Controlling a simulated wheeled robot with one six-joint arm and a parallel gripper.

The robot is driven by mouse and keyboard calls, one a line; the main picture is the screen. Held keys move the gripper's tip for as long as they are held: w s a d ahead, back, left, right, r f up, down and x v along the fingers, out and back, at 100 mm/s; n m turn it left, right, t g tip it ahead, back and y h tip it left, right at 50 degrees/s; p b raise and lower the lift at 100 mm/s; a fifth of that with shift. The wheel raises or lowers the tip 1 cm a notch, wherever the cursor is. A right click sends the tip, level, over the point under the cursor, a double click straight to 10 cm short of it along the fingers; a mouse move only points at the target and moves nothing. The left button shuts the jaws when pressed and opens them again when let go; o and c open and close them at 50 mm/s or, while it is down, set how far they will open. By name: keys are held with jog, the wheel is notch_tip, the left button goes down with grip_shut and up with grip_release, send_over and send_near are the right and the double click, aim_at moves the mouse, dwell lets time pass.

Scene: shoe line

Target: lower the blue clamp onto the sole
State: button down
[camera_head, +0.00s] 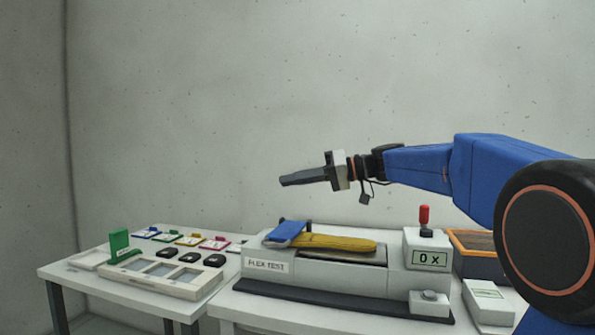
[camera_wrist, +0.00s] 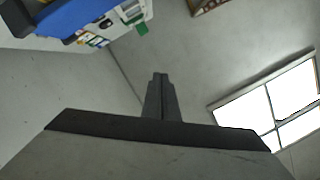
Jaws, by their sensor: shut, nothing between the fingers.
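The blue clamp (camera_head: 285,234) is a flat plate on the flex test machine (camera_head: 380,281), at the left end of the yellow-brown sole (camera_head: 335,243). It looks slanted; I cannot tell whether it touches the sole. The sole lies lengthwise along the top of the machine. My gripper (camera_head: 284,182) is above the machine's left part, clear of the clamp, pointing left with its fingers together and empty. The shut fingers also show in the wrist view (camera_wrist: 160,78).
The machine carries a red-knobbed lever (camera_head: 424,217) and a display reading "0 X" (camera_head: 430,258). A left table (camera_head: 130,290) holds a tray (camera_head: 160,277), a green block (camera_head: 119,243) and coloured cards. A wood-framed box (camera_head: 474,243) stands at right. The air around my gripper is free.

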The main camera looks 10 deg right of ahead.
aim_at(283, 245)
jog(key=s+a+f+n, duration=0.1)
jog(key=s+f+n, duration=0.1)
jog(key=f, duration=0.1)
jog(key=s+a+f+n+t+h, duration=0.1)
jog(key=s+f+n, duration=0.1)
jog(key=f, duration=0.2)
jog(key=s+a+f+n, duration=0.1)
jog(key=s+f+n, duration=0.1)
jog(key=f, duration=0.2)
jog(key=shift+s+a+f+n+t+h, duration=0.2)
jog(key=shift+a+n+t+h, duration=0.1)
jog(key=shift+a+t, duration=0.1)
jog(key=shift+s+f, duration=0.2)
jog(key=shift+f, duration=1.05)
jog(key=shift+f, duration=0.15)
jog(key=s+d+r, duration=0.6)
jog(key=d+r, duration=0.1)
jog(key=shift+d+r, duration=0.15)
jog(key=shift+d, duration=0.2)
